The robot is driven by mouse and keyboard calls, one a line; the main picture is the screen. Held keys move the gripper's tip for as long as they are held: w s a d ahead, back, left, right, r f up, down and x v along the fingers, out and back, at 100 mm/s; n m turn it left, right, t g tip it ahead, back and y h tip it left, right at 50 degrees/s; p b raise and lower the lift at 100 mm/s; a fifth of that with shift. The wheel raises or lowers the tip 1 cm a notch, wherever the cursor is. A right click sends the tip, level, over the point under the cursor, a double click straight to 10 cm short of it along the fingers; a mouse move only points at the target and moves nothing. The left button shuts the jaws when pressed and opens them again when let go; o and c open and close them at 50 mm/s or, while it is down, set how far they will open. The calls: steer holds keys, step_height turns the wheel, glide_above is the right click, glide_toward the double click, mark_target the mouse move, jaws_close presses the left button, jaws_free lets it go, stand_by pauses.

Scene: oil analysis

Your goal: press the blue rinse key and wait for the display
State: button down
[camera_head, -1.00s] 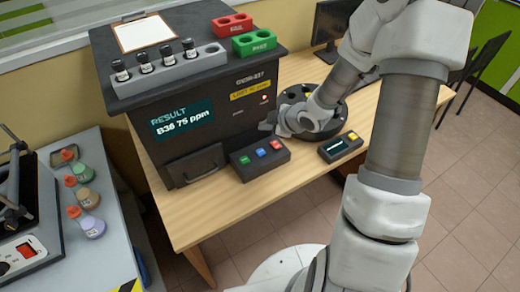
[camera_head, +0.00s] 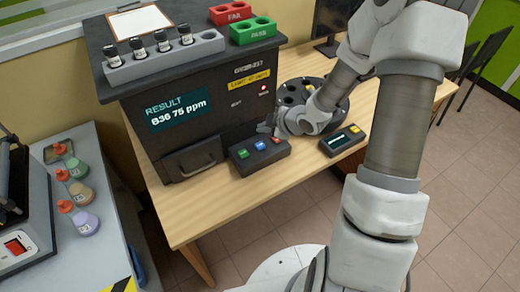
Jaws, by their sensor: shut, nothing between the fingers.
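A dark key box (camera_head: 246,168) stands on the wooden table in front of the black analyser (camera_head: 210,90). On its top are a green key (camera_head: 242,153), a blue key (camera_head: 260,146) and a red key (camera_head: 276,140). The analyser's display (camera_head: 180,114) is lit and reads RESULT, with a figure like "B36 75 ppm". My gripper (camera_head: 267,129) is shut and empty, just behind the key box near its blue and red keys. Its fingertips are small and dark, and I cannot tell whether they touch anything.
A black round carousel (camera_head: 296,92) stands behind my gripper. A small box with a screen and yellow key (camera_head: 342,141) is to the right. Capped vials (camera_head: 162,42), a red rack (camera_head: 234,12) and a green rack (camera_head: 254,31) sit on the analyser. Coloured bottles (camera_head: 78,193) stand at left.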

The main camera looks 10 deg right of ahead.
mark_target(263, 147)
steer(key=shift+f+b, duration=1.7)
steer(key=shift+f, duration=0.65)
steer(key=shift+f+b, duration=0.35)
steer(key=shift+f, duration=0.05)
steer(key=shift+f+b, duration=0.5)
steer(key=shift+f, duration=0.05)
stand_by(0.6)
stand_by(0.4)
steer(key=shift+r+p, duration=0.9)
steer(key=shift+r, duration=0.05)
step_height(263, 147, up, 5)
steer(key=p, duration=0.4)
steer(key=shift+r+p, duration=0.1)
steer(key=shift+p, duration=0.2)
